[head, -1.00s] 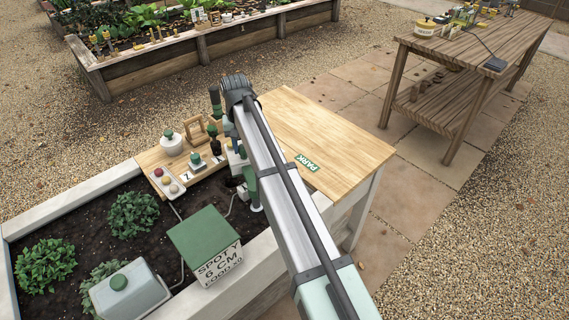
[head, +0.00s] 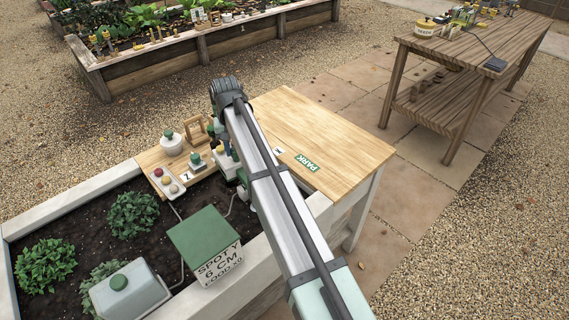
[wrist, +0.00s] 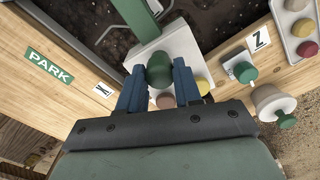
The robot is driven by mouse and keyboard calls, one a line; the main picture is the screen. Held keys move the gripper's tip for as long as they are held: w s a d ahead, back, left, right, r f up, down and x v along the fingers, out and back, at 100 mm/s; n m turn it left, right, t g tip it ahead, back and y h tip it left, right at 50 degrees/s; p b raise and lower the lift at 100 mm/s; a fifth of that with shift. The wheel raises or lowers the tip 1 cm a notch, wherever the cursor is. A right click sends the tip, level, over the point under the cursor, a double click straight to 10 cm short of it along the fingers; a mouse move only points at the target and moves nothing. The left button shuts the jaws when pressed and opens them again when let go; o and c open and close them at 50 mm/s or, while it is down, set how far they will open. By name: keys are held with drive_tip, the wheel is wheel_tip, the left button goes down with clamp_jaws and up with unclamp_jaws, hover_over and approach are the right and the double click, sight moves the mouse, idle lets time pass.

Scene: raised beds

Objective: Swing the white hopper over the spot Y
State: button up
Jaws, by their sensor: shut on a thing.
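The white hopper (wrist: 150,58) is under my gripper in the wrist view, at the end of a green swing arm (wrist: 140,18). My gripper (wrist: 160,82) has its blue fingers shut on the green knob (wrist: 160,68) on the hopper. In the head view a little of the white hopper (head: 225,162) shows left of my arm. The X label (wrist: 102,90) lies left of the hopper and the Z label (wrist: 258,40) lies right of it. No Y label is visible; the hopper and gripper cover the board between X and Z.
A pink ball (wrist: 165,101) and a yellow ball (wrist: 204,87) show beside my fingers. A small green-knobbed block (wrist: 240,68), a white jar (wrist: 272,102) and a tray of balls (wrist: 299,25) stand to the right. The board by the PARK sign (head: 307,162) is clear.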

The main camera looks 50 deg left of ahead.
drive_tip(key=shift+s, duration=0.85)
drive_tip(key=o, duration=0.6)
drive_tip(key=shift+c, duration=0.2)
drive_tip(key=shift+r, duration=0.1)
wheel_tip(320, 180, up, 7)
idle(0.3)
idle(0.5)
